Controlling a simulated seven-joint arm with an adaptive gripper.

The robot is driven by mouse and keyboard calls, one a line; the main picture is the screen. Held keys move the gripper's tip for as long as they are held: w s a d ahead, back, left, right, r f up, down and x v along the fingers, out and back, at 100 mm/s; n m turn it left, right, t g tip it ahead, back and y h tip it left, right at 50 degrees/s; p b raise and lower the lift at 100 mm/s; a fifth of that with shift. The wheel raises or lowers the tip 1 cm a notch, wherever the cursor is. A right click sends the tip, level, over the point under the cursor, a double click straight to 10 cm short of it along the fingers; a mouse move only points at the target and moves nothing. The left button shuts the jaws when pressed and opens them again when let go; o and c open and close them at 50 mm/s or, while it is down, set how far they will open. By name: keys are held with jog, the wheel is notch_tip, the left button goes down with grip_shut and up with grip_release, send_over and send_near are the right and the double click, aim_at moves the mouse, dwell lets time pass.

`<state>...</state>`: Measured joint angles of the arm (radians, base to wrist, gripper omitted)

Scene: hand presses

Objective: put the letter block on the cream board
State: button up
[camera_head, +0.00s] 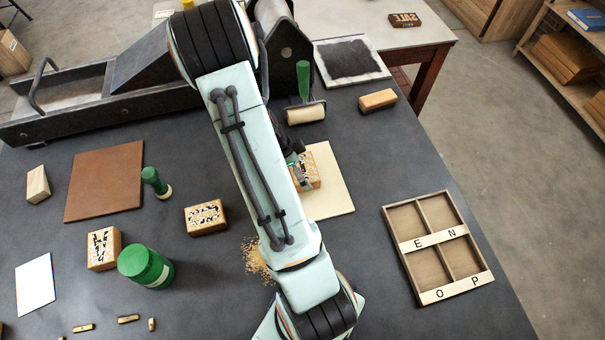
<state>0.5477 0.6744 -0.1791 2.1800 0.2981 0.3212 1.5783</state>
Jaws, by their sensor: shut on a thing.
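The cream board (335,195) lies flat on the dark bench, partly hidden behind my arm. My gripper (301,172) is over the left part of the board, mostly hidden by my arm. It is shut on a wooden block with a black-patterned face (312,169). Only part of this block shows, and I cannot tell if it touches the board. Two similar wooden blocks with black marks stand left of my arm, one in the middle (206,218) and one further left (103,249).
A divided tray (409,238) marked E, N, O, P stands at right. A brown board (104,182) and green container (146,267) are at left. Crumbs (256,260) lie by my arm.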

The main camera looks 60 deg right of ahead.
jog(key=shift+f, duration=1.4)
jog(key=o, duration=0.9)
jog(key=shift+f, duration=0.15)
